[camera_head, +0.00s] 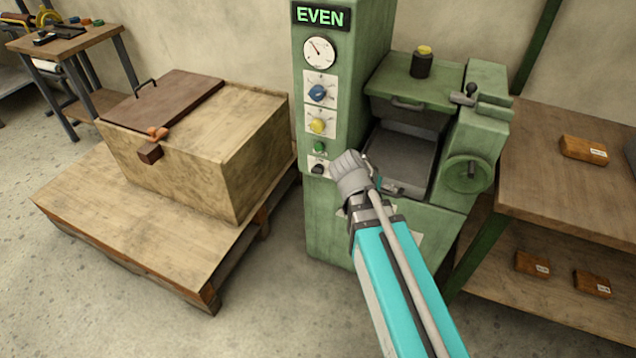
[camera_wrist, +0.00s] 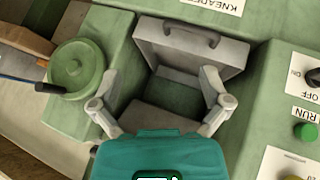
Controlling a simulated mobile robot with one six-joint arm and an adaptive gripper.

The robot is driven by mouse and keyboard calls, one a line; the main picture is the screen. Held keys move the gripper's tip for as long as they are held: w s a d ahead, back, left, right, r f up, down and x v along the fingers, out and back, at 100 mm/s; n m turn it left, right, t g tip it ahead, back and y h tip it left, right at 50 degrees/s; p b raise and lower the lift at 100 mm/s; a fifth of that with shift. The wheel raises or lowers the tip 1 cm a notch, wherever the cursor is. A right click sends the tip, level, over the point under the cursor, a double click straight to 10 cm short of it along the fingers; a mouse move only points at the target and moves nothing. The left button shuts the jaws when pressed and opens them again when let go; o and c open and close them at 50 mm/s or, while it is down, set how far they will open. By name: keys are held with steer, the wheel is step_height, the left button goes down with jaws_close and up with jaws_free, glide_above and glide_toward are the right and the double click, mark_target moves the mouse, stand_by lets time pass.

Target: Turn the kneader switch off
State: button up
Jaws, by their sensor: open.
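The kneader switch (camera_head: 318,169) is a small dark switch on a white plate, low on the green machine's control column. My gripper (camera_head: 350,160) is just right of the switch in the head view, in front of the machine's opening. In the wrist view my gripper (camera_wrist: 158,76) has its fingers spread wide with nothing between them, over the trough. It is apart from the switch.
Above the switch are a green RUN button (camera_head: 319,147), a yellow knob (camera_head: 317,125), a blue knob (camera_head: 317,93) and a gauge. A green handwheel (camera_head: 468,173) sticks out at right. A wooden chest (camera_head: 180,175) stands left; a wooden shelf (camera_head: 560,190) stands right.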

steer(key=w+a+f+m+t+h+b, duration=0.1)
steer(key=w+a+f+t+b, duration=0.15)
steer(key=a+f+b, duration=0.35)
steer(key=w+a+f+t+h+b, duration=0.1)
steer(key=w+a+t+b, duration=0.1)
steer(key=a+t+b, duration=0.35)
steer(key=t+y+b, duration=0.2)
steer(key=t+b, duration=0.2)
steer(key=b, duration=0.8)
glide_toward(316, 172)
steer(key=s, duration=0.3)
steer(key=shift+w+a, duration=0.15)
steer(key=shift+a, duration=0.35)
steer(key=shift+w, duration=0.1)
steer(key=x, duration=1.3)
steer(key=shift+w+d, duration=0.1)
steer(key=shift+w, duration=0.25)
steer(key=c, duration=1.2)
steer(key=shift+o, duration=0.2)
steer(key=shift+n, duration=0.3)
